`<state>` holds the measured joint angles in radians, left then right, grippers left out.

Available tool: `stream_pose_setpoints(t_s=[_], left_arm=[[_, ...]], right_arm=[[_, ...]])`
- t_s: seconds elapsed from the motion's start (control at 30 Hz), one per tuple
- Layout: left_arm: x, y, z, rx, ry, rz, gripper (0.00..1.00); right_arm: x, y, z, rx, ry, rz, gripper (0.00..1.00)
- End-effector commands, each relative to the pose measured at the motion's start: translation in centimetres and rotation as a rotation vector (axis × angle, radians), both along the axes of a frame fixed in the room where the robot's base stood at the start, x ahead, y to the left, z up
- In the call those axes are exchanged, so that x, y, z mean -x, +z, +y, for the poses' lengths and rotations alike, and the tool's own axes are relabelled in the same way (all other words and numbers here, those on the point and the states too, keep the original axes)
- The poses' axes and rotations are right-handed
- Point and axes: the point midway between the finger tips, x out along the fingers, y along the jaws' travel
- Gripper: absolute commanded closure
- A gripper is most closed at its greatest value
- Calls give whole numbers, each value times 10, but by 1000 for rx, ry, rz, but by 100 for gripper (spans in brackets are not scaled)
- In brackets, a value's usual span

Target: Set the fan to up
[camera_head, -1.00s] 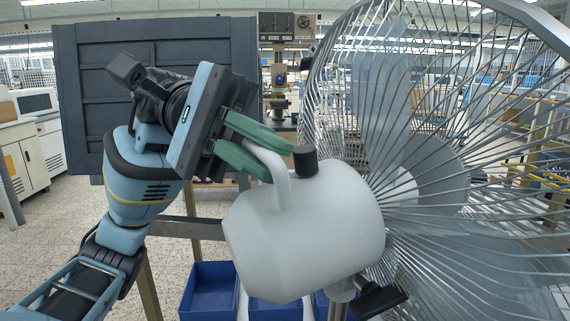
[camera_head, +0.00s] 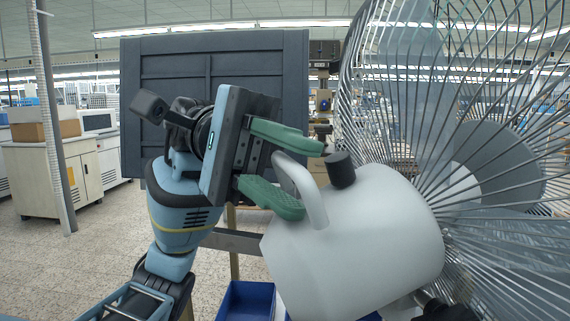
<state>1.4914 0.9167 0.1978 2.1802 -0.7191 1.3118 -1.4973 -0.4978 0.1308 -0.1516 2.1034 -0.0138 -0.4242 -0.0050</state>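The fan has a wire cage (camera_head: 500,200) at the right and a pale grey motor housing (camera_head: 365,235) at the centre right. A curved handle (camera_head: 302,180) and a short black knob (camera_head: 340,169) stand on the housing's top. My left gripper (camera_head: 312,180) is at the handle, with its green fingers spread wide. One finger is above and one below, and the handle's curve shows between the fingertips. I cannot tell whether either finger touches it. The fan's stand is mostly hidden below the housing. My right gripper is not in view.
A dark panelled cabinet (camera_head: 215,60) stands behind my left arm. A blue bin (camera_head: 245,302) is low at the bottom centre. A pale cabinet (camera_head: 60,180) is at the far left. Open speckled floor (camera_head: 80,255) lies at the lower left.

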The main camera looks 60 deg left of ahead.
Motion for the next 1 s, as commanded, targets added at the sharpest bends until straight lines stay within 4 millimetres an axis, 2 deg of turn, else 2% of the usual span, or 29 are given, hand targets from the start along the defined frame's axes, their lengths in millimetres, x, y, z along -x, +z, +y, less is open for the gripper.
stream_pose_setpoints(t_s=[0.33, 0.7, 0.83, 1.0], left_arm=[[-1, 2, 6, 6, 4, -1, 67], [0, 8, 60, 5, 3, 2, 67], [0, 9, 73, 4, 4, 0, 67], [1, 9, 78, 3, 2, 0, 67]], right_arm=[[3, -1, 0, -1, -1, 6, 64], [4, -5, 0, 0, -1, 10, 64], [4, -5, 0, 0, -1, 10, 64], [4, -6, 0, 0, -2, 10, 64]])
